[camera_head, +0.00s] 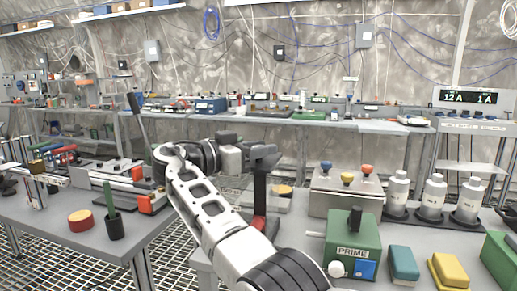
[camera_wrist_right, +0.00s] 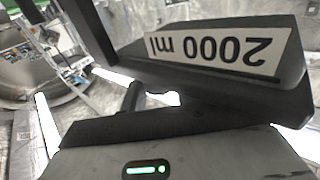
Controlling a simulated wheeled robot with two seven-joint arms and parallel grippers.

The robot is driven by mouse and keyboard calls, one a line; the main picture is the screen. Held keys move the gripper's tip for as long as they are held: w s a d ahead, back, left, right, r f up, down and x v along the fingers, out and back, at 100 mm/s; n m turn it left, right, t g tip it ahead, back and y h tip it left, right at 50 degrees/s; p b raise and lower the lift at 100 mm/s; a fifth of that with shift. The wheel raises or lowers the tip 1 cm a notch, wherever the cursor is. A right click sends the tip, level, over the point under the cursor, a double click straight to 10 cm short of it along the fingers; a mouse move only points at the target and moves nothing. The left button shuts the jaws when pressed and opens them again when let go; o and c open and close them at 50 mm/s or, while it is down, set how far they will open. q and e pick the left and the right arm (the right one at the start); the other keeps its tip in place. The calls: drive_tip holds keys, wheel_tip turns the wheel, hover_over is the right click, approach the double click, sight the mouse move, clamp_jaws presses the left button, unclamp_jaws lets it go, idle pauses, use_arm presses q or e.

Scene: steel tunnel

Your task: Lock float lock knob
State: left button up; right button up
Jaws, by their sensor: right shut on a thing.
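My right gripper (camera_head: 262,156) is at the top of a dark upright post (camera_head: 261,195), shut on a dark part there. In the right wrist view, a dark block (camera_wrist_right: 215,55) with an upside-down "2000 ml" label fills the upper right, close in front of the gripper. A red part (camera_head: 259,227) shows low on the post. I cannot tell which part is the float lock knob; the gripper hides much of the post's top. My left gripper is not in view.
Right of the post stand a metal box (camera_head: 333,202) with blue, yellow and orange knobs, a green "PRIME" box (camera_head: 352,246) and several white bottles (camera_head: 433,197). Blue and yellow blocks lie in front. A left bench (camera_head: 60,211) holds a red-rimmed round piece (camera_head: 80,220) and a dark cup (camera_head: 115,228).

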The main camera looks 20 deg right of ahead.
drive_tip(key=o, duration=0.9)
drive_tip(key=shift+d+r, duration=0.1)
drive_tip(key=shift+r, duration=0.05)
drive_tip(key=shift+o, duration=0.2)
drive_tip(key=shift+f+t, duration=0.2)
drive_tip(key=shift+t, duration=0.1)
drive_tip(key=shift+n, duration=0.3)
